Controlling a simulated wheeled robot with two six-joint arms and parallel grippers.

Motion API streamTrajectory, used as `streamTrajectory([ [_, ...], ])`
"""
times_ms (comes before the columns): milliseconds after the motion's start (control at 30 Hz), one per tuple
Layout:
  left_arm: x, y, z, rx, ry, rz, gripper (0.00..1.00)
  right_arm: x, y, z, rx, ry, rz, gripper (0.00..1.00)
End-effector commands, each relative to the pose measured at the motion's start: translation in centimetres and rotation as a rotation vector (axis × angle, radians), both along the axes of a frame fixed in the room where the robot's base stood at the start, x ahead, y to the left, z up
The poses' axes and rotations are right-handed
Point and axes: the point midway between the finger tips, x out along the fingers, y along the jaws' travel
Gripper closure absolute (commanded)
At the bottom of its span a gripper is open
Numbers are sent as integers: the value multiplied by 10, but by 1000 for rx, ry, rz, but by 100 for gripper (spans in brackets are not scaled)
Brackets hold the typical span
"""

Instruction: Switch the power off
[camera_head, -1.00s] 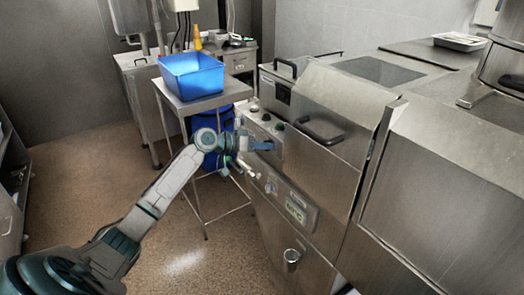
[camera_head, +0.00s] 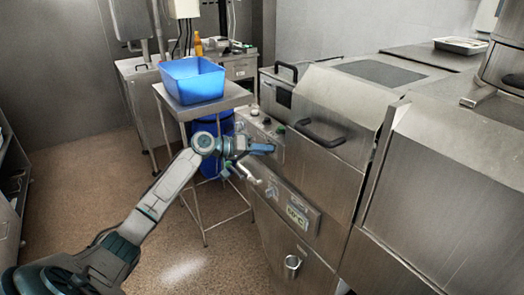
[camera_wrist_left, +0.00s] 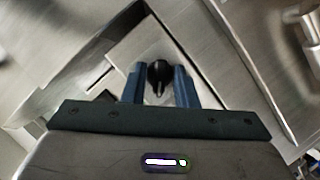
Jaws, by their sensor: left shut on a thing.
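My left gripper (camera_head: 268,148) reaches the control panel on the front of the steel machine (camera_head: 318,125). In the left wrist view my left gripper (camera_wrist_left: 158,88) has its two blue fingers on either side of a black rotary knob (camera_wrist_left: 159,76) and is shut on it. In the head view this knob is hidden by the fingers. Another dark knob (camera_head: 280,129) shows just above the gripper on the same panel. A lower panel carries a display (camera_head: 297,214) and a small dial (camera_head: 271,192). My right gripper is in neither view.
A blue basket (camera_head: 193,80) stands on a small steel table (camera_head: 213,105) left of the machine. A black handle (camera_head: 320,136) juts from the machine near the gripper. The floor at left is clear.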

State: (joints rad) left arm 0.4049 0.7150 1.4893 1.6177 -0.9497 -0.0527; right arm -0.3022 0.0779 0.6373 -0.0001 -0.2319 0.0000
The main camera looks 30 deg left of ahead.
Motion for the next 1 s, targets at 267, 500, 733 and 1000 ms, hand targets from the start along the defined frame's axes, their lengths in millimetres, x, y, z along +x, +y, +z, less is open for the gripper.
streamTrajectory([
  [267,0,0,-1,0,1,-1,66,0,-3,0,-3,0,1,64],
  [500,-4,4,0,3,0,0,66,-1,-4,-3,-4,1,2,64],
  [733,-26,22,5,8,1,1,66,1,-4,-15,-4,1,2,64],
  [1000,-56,46,15,7,4,0,66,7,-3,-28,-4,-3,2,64],
])
